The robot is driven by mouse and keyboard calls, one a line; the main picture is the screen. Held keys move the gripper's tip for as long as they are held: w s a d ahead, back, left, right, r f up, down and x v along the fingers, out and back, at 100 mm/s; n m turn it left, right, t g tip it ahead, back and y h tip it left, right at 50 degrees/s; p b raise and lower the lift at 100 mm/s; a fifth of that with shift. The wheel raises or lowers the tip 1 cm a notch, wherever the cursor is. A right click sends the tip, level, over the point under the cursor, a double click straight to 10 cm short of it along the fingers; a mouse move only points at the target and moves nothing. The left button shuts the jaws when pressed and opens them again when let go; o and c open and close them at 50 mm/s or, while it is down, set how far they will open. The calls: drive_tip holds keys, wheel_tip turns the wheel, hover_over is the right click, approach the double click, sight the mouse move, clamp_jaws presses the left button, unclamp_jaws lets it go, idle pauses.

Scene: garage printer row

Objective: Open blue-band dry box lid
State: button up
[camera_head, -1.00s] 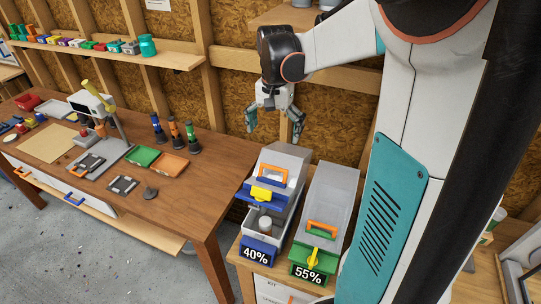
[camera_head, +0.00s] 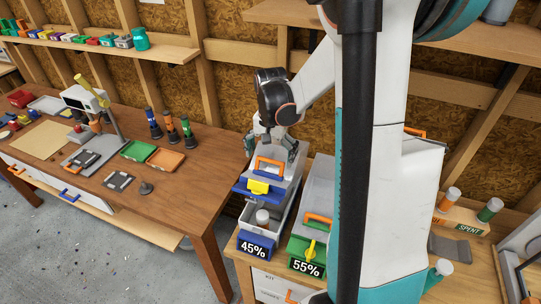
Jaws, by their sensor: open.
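The blue-band dry box (camera_head: 247,217) stands on the low stand at the centre, its front label reading 45%. Its grey lid (camera_head: 284,182), with an orange handle (camera_head: 270,161), blue front band and yellow latch (camera_head: 258,187), is tilted up at the front. An open gap shows a white-topped canister (camera_head: 262,217) inside. My gripper (camera_head: 270,146) is open, fingers spread and pointing down, just behind the orange handle. The lid partly hides the fingertips, so I cannot tell whether they touch it.
The green-band dry box (camera_head: 299,250), labelled 55%, stands close on the right, partly hidden by my arm. A wooden workbench (camera_head: 190,205) with trays and bottles is at left. A rack marked SPENT (camera_head: 468,229) is at right.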

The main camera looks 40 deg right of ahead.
drive_tip(key=c, duration=1.5)
drive_tip(key=shift+w+d+r, duration=0.25)
drive_tip(key=shift+d+r, duration=0.15)
drive_tip(key=shift+r, duration=0.05)
drive_tip(key=shift+w+d+r+p, duration=0.1)
drive_tip(key=shift+w+d+r, duration=0.9)
drive_tip(key=shift+d, duration=0.8)
drive_tip(key=shift+w+d+r+p, duration=0.15)
drive_tip(key=shift+w+d+r, duration=0.6)
drive_tip(key=shift+w+d, duration=0.75)
drive_tip(key=shift+w+d+r+p, duration=0.1)
drive_tip(key=shift+w+d+r, duration=0.75)
drive_tip(key=shift+d, duration=1.25)
